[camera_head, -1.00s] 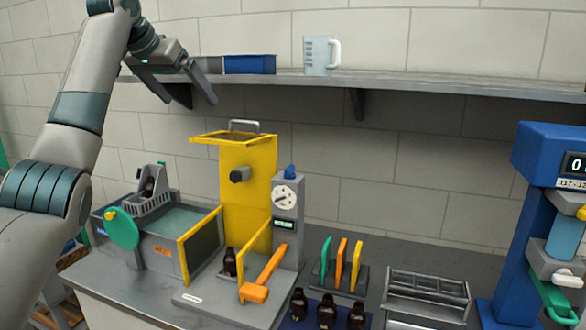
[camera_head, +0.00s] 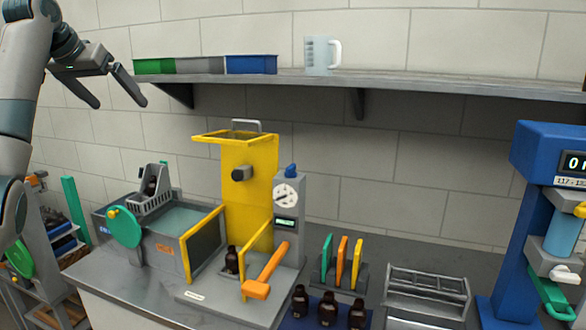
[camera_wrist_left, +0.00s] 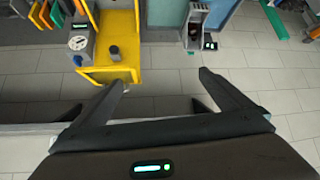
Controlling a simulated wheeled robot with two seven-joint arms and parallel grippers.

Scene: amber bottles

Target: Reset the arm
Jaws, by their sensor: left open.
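My left gripper (camera_head: 122,92) is open and empty at the upper left of the head view, raised in front of the wall and left of the shelf's bins. Its two fingers are spread, and in the left wrist view they show apart (camera_wrist_left: 163,80) with nothing between them. The yellow machine (camera_head: 250,180) with its dial stands well below and to the right of it, and also shows in the left wrist view (camera_wrist_left: 112,25). My right gripper is not in view.
A wall shelf (camera_head: 440,84) holds green, grey and blue bins (camera_head: 250,65) and a measuring jug (camera_head: 317,56). Below are a grey bath (camera_head: 180,222), dark bottles (camera_head: 327,308), a grey rack (camera_head: 427,285) and a blue press (camera_head: 530,225). The wall between shelf and bench is clear.

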